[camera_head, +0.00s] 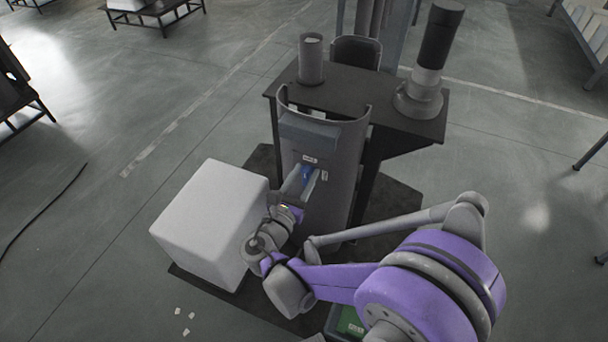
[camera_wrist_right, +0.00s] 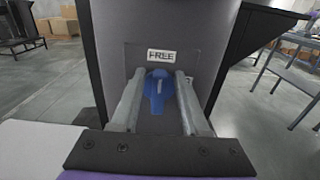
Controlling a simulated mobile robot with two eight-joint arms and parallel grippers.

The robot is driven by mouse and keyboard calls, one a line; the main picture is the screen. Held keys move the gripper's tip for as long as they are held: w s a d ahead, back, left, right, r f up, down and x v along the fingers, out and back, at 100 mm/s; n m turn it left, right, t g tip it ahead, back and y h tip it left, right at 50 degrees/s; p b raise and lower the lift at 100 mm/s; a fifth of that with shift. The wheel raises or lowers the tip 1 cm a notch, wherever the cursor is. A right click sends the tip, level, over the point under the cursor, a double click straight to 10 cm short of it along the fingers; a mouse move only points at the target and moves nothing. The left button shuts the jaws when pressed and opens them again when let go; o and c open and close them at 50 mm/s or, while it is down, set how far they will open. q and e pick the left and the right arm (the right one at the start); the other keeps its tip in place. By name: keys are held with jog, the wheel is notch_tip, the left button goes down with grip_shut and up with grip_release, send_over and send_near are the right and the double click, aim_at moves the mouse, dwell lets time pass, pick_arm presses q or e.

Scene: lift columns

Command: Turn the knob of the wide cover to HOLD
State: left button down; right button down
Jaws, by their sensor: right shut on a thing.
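The wide cover (camera_head: 337,140) is a grey curved shell standing upright in front of a dark table. Its blue knob (camera_head: 306,172) shows on the front face. In the right wrist view the knob (camera_wrist_right: 158,92) stands upright, with a pale mark near its top, under a label reading FREE (camera_wrist_right: 160,56). In the head view a second small label (camera_head: 324,175) sits right of the knob, too small to read. My right gripper (camera_head: 304,179) is shut on the knob, one finger on each side. My left gripper is not in view.
A large white block (camera_head: 205,222) stands just left of my right forearm. The dark table (camera_head: 345,92) behind the cover carries a grey cylinder (camera_head: 311,60) and a tall dark-topped column (camera_head: 430,65). Small pale scraps (camera_head: 186,331) lie on the floor. Open floor lies to the left.

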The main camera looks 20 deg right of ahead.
jog(key=shift+s+m, duration=0.1)
jog(key=shift+m, duration=0.3)
jog(key=m, duration=0.3)
jog(key=shift+s+d+f+m, duration=0.1)
jog(key=shift+s+d+m, duration=0.2)
jog(key=shift+m, duration=0.1)
jog(key=shift+s+d+f+m, duration=0.15)
jog(key=shift+f+m, duration=0.2)
jog(key=shift+m, duration=1.9)
jog(key=shift+s+d+f+m, duration=0.2)
jog(key=shift+f+m, duration=0.15)
jog(key=shift+m, duration=1.85)
jog(key=shift+s+d+f+m, duration=0.15)
jog(key=shift+f+m, duration=0.2)
jog(key=shift+m, duration=1.9)
jog(key=c, duration=0.8)
grip_release()
jog(key=shift+o, duration=0.2)
jog(key=shift+a, duration=0.1)
